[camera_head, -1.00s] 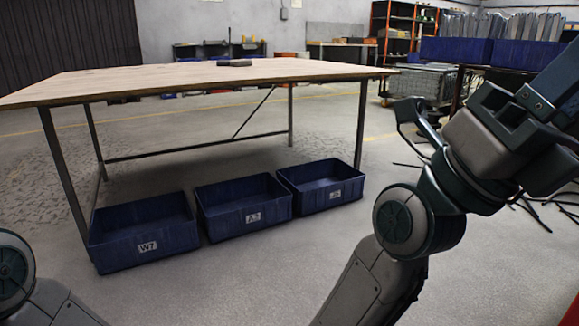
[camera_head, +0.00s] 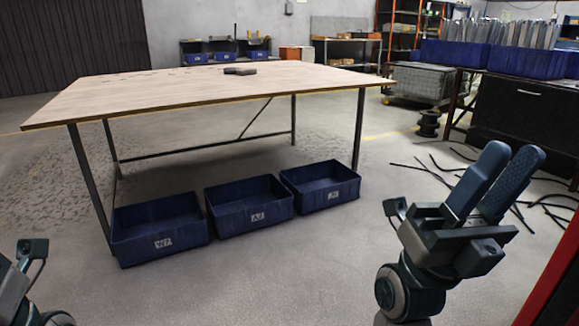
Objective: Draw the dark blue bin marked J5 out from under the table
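Three dark blue bins stand in a row on the floor along the near side of the table (camera_head: 200,92). The right bin (camera_head: 312,201) is by the right front table leg; its small front label looks like J5 but is hard to read. The middle bin (camera_head: 235,226) has a label like A2, and the left bin (camera_head: 190,236) is marked W7. All look empty. My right gripper (camera_head: 514,152) points up at the right, well away from the bins and empty; its fingers lie close together, any gap unclear. Only my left wrist shows at the lower left edge, its fingers out of frame.
Bare concrete floor (camera_head: 270,280) lies in front of the bins. Dark rods (camera_head: 440,168) are scattered on the floor behind my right gripper. A dark cabinet (camera_head: 520,118) and a red edge (camera_head: 555,275) stand at the right. Small dark pieces (camera_head: 240,71) lie on the table.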

